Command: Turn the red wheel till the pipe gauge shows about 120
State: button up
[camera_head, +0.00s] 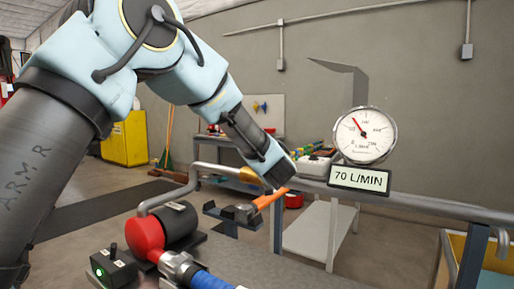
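The round pipe gauge (364,136) stands on the pipe at right, its red needle pointing up and left. The display (360,179) under it reads 70 L/MIN. My gripper (281,177) is at the lower end of my arm, over the pipe and left of the gauge. Its fingers do not show clearly. An orange handle (269,199) runs from just below it to a grey tool-like end; I cannot tell whether they touch. I cannot make out a red wheel for certain; my gripper and arm hide part of the pipe.
A pump with a red housing (146,236) stands at lower left, beside a switch box (109,268) with a green light. A blue hose (209,280) leads off its front. The grey pipe (430,204) runs right past a yellow bin (487,262). A shelf stands behind.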

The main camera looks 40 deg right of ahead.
jog(key=shift+y, duration=0.3)
jog(key=o, duration=1.2)
jog(key=shift+a, duration=0.1)
jog(key=b+v, duration=0.2)
jog(key=v, duration=0.8)
jog(key=shift+s+a+f, duration=0.15)
jog(key=shift+s, duration=0.2)
